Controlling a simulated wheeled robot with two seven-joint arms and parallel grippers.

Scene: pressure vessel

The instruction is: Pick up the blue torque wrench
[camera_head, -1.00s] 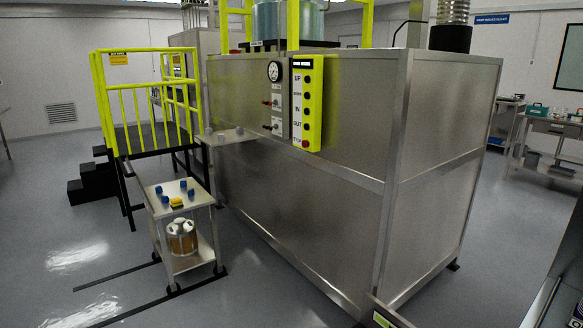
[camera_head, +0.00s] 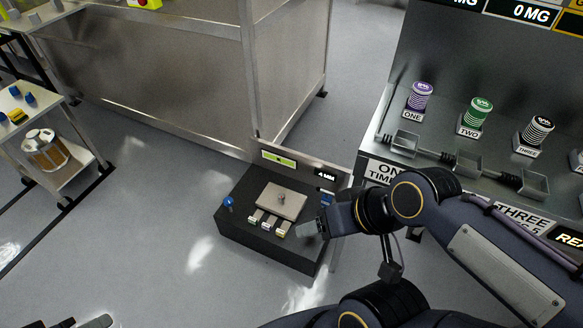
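A low dark bench (camera_head: 237,236) stands on the floor in the middle of the head view. A small blue round-ended piece (camera_head: 228,202) is at its left edge, and a small blue piece (camera_head: 327,198) is at its right. I cannot tell for sure which is the blue torque wrench; neither shows a full wrench shape. My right gripper (camera_head: 308,228) reaches in from the right beside the bench's right edge, and its finger opening is not clear. My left gripper (camera_head: 84,322) shows only as two separated dark tips at the bottom left edge, far from the bench.
The bench holds a grey plate (camera_head: 282,201), several small coloured-label blocks (camera_head: 268,222) and a display panel (camera_head: 291,163). A counter (camera_head: 440,150) with purple, green and black cylinders stands at right. A steel cart (camera_head: 86,150) is at left. Floor left of the bench is clear.

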